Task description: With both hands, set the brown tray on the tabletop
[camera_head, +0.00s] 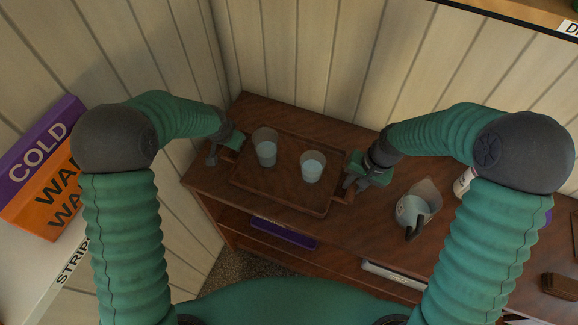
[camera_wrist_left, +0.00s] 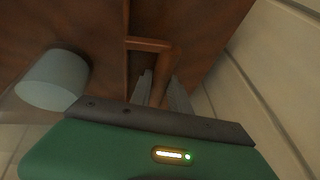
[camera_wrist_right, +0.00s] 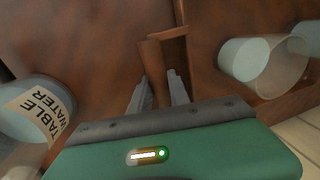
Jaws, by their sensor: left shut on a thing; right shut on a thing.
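My left gripper (camera_head: 213,156) is shut on the tray's left handle, which shows in the left wrist view (camera_wrist_left: 150,44). My right gripper (camera_head: 351,176) is shut on the right handle, which shows in the right wrist view (camera_wrist_right: 153,58).
A clear jug (camera_head: 416,203) labelled TABLE WATER stands just right of my right gripper. A white labelled container (camera_head: 464,182) is partly hidden behind my right arm. A purple item (camera_head: 284,233) lies on the shelf below. Purple and orange boxes (camera_head: 40,143) stand at left. Panelled walls close the back.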

